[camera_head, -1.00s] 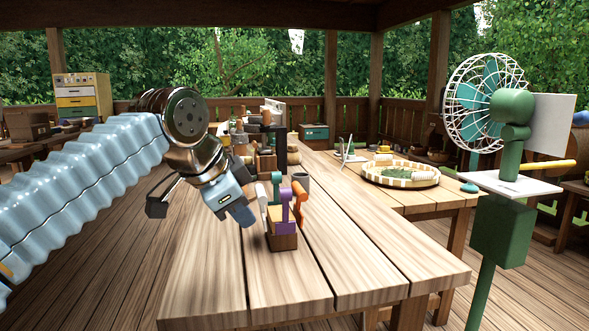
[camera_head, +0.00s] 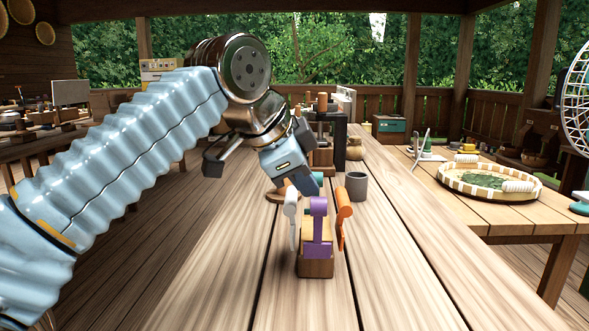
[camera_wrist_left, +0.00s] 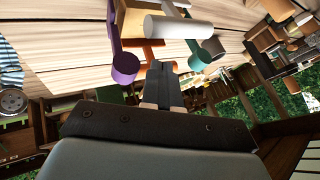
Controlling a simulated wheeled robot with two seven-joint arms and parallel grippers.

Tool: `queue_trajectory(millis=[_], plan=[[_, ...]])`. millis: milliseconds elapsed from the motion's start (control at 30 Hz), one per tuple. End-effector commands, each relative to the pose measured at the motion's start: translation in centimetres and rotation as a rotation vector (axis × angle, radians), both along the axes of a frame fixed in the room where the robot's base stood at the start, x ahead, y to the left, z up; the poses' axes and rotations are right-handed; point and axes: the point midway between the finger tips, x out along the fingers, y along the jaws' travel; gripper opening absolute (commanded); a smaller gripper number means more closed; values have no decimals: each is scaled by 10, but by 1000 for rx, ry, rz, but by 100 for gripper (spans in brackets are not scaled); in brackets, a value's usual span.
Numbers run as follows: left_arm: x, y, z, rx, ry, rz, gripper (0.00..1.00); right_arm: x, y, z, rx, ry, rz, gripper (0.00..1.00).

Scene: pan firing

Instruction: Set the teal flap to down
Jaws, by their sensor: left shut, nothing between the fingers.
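A small wooden block (camera_head: 316,266) stands on the plank table and carries several coloured flaps. The teal flap (camera_head: 318,178) is on the far side, mostly hidden behind the purple one and my fingers. It shows better in the left wrist view (camera_wrist_left: 199,60), just beside my fingertips. My left gripper (camera_head: 309,186) is shut and empty, above the block's far side; contact with the teal flap cannot be told.
A grey cup (camera_head: 357,186) stands just behind the block to the right. A jar (camera_head: 355,150) and a dark rack (camera_head: 326,140) stand farther back. A round tray (camera_head: 488,182) lies on a side table at right. The near tabletop is clear.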

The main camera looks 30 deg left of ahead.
Motion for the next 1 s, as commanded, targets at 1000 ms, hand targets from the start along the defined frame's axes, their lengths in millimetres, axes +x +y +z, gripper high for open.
queue_trajectory(millis=[1000], plan=[[54,22,-17,0,0,2,0,0,1,4,2,0,2,0]])
